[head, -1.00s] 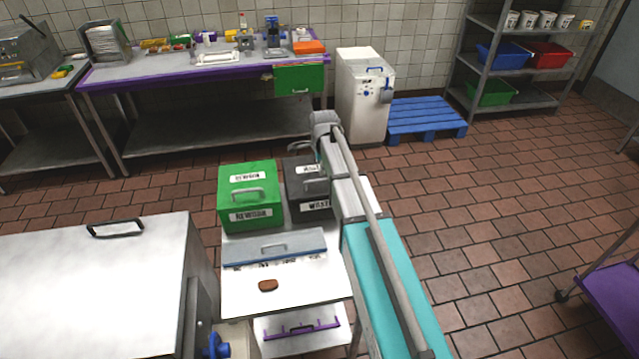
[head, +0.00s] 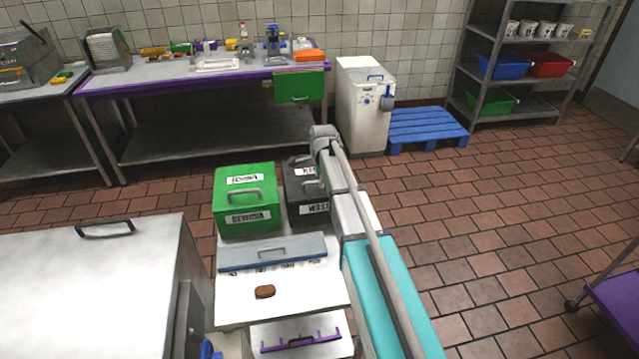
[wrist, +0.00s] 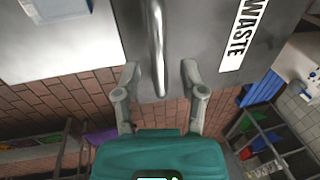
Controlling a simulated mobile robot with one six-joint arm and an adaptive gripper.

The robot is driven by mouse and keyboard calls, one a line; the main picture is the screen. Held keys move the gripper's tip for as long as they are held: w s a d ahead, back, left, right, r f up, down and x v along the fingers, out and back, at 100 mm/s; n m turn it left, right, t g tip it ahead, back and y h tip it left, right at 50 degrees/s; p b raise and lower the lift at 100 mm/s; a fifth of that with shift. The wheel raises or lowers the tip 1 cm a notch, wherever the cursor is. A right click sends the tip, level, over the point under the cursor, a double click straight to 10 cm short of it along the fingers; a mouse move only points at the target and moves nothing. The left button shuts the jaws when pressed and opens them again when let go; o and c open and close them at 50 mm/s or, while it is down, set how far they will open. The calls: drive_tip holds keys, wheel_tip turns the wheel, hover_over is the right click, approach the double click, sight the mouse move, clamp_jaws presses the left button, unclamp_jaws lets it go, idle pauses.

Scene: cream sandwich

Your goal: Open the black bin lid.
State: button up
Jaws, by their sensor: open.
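The black bin (head: 305,208) stands on the white cart top, right of a green bin, its lid lying flat on it. My arm covers part of its right side in the head view. In the wrist view the dark grey face of the black bin (wrist: 195,40) carries a white "WASTE" label (wrist: 236,32). A metal handle (wrist: 157,45) stands out from it. My gripper (wrist: 160,75) is open, with one finger on each side of the handle's end. I see gaps between the handle and both fingers. In the head view my arm hides the fingers.
The green bin (head: 247,220) stands close to the left of the black bin. A blue-edged lidded tray (head: 272,252) and a brown patty (head: 265,291) are on the cart in front. A large steel box (head: 90,290) stands at the left.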

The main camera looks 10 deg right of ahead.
drive_tip(key=shift+f, duration=0.15)
clamp_jaws()
idle(0.4)
